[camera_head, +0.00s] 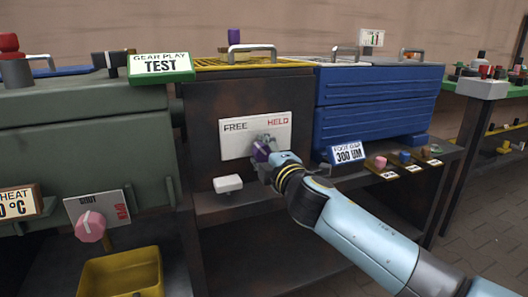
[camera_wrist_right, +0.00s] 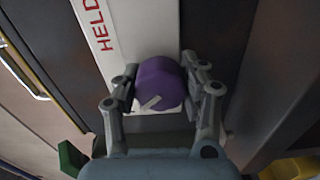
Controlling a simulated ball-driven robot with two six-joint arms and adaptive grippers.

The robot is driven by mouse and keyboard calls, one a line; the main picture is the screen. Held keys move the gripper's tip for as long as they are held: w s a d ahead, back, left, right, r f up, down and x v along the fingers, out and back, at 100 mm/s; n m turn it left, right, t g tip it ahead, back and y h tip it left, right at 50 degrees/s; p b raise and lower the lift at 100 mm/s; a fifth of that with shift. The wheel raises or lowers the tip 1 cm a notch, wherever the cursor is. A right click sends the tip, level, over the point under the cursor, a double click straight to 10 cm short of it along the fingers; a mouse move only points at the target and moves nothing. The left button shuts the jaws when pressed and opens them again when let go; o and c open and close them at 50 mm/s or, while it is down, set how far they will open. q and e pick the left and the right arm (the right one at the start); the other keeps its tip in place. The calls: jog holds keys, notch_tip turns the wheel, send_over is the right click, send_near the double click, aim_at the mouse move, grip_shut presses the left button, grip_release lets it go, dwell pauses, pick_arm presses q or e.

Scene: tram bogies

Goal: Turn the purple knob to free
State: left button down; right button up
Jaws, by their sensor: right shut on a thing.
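The purple knob (camera_head: 261,152) sits on a white plate (camera_head: 232,140) marked FREE on the left and HELD in red on the right. The plate is on the front of a dark brown cabinet (camera_head: 205,110). My right gripper (camera_head: 267,151) is at the knob and hides part of it. In the right wrist view, the purple knob (camera_wrist_right: 160,82) is between the two fingers of my right gripper (camera_wrist_right: 163,88), which is shut on it. A pale pointer mark shows on the knob's face. The word HELD shows on the plate (camera_wrist_right: 140,40) there. My left gripper is not in view.
A white block (camera_head: 228,184) juts out below the plate. A blue ribbed box (camera_head: 375,100) stands right, with small coloured knobs (camera_head: 405,157) on a ledge. Left are a green machine (camera_head: 80,140), a pink knob (camera_head: 90,227) and a yellow bin (camera_head: 122,275).

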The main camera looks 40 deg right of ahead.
jog(key=o, duration=1.2)
jog(key=shift+s, duration=0.15)
jog(key=shift+s+a+f, duration=0.1)
jog(key=shift+s+a, duration=0.05)
jog(key=shift+s, duration=0.2)
jog(key=v, duration=1.1)
jog(key=shift+a, duration=0.1)
